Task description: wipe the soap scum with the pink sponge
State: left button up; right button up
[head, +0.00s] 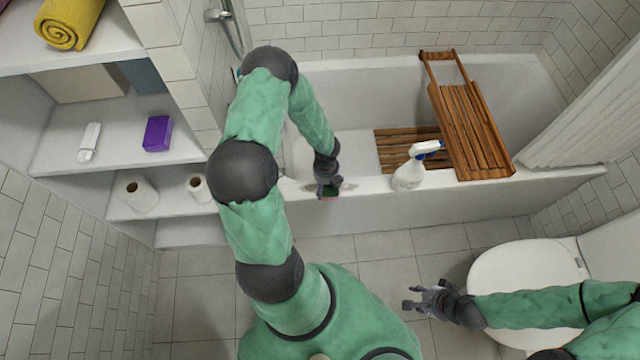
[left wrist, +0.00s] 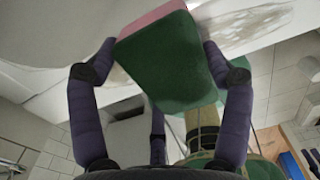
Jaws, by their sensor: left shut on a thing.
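The pink sponge (left wrist: 172,65), with a pink layer and a dark green layer, is between the two fingers of my left gripper (left wrist: 160,70), which is shut on it. In the head view my left gripper (head: 328,188) is at the tub's front rim, and only a small bit of the sponge (head: 329,197) shows below it. The soap scum (left wrist: 250,28) is a greyish, streaky patch on the white rim beside the sponge; the sponge hides part of that surface. I cannot tell whether they touch. My right gripper (head: 412,298) is open and empty over the floor.
A white spray bottle (head: 408,172) stands on the tub rim right of my left gripper. A wooden rack (head: 470,130) rests across the tub (head: 450,190). Shelves (head: 60,150) with towels, toilet rolls and a purple box (head: 157,133) stand left. A toilet (head: 525,275) is at right.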

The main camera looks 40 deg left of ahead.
aim_at(356, 186)
pick_arm(q)
jog(key=shift+w+d+p, duration=0.35)
jog(key=shift+w+d, duration=0.95)
jog(key=shift+w, duration=0.2)
jog(key=shift+w+d+p, duration=0.4)
jog(key=shift+w+d, duration=0.65)
jog(key=shift+w, duration=0.15)
jog(key=shift+w+d+f, duration=0.1)
jog(key=shift+w+d, duration=1.05)
jog(key=shift+w, duration=0.25)
jog(key=shift+p, duration=0.3)
jog(key=shift+r+p, duration=2.6)
jog(key=shift+r, duration=0.4)
jog(key=shift+r, duration=0.1)
notch_tip(356, 186, up, 3)
jog(key=p, duration=0.2)
jog(key=shift+p, duration=0.35)
